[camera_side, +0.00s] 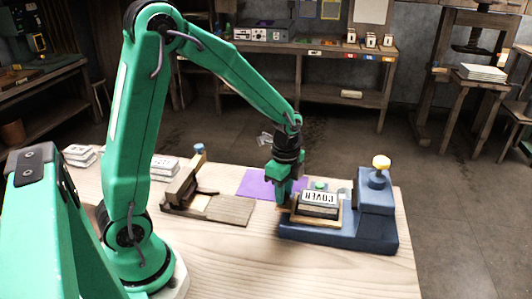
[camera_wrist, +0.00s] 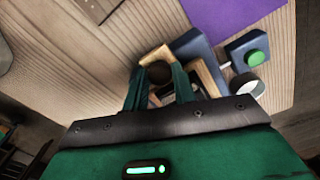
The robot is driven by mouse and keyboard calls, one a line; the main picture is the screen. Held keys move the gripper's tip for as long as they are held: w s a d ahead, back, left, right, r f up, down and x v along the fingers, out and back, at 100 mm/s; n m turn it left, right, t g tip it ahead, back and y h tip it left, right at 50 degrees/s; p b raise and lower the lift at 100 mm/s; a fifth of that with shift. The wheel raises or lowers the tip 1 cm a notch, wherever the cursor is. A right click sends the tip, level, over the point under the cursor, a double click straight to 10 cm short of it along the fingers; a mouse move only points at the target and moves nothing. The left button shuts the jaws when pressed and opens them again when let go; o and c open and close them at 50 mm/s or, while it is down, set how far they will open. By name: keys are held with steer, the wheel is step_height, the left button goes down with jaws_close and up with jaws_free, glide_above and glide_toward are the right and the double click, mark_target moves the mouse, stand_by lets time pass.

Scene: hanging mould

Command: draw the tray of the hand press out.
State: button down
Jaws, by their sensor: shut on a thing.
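The blue hand press (camera_side: 375,200) stands at the right of the wooden table, with a yellow knob on its column. Its wooden-edged tray (camera_side: 316,221) lies on the blue base, left of the column. A block with upside-down "COVER" lettering (camera_side: 320,198) sits on the tray. My gripper (camera_side: 285,202) points down at the tray's left end. In the wrist view my gripper (camera_wrist: 160,88) is shut on the tray's handle, with a dark round part (camera_wrist: 158,72) between the fingers. The tray's wooden edge (camera_wrist: 207,76) shows beside them. The fingers partly hide the handle.
A purple sheet (camera_side: 262,184) lies behind my gripper. A wooden stand with a flat board (camera_side: 222,210) is to the left. White lettered blocks (camera_side: 165,163) lie farther left. A small blue box with a green button (camera_wrist: 256,58) is near the press. The front table is clear.

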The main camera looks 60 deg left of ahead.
steer(key=shift+r, duration=0.1)
steer(key=c, duration=1.1)
jaws_free()
steer(key=shift+r, duration=3.85)
steer(key=shift+r, duration=0.1)
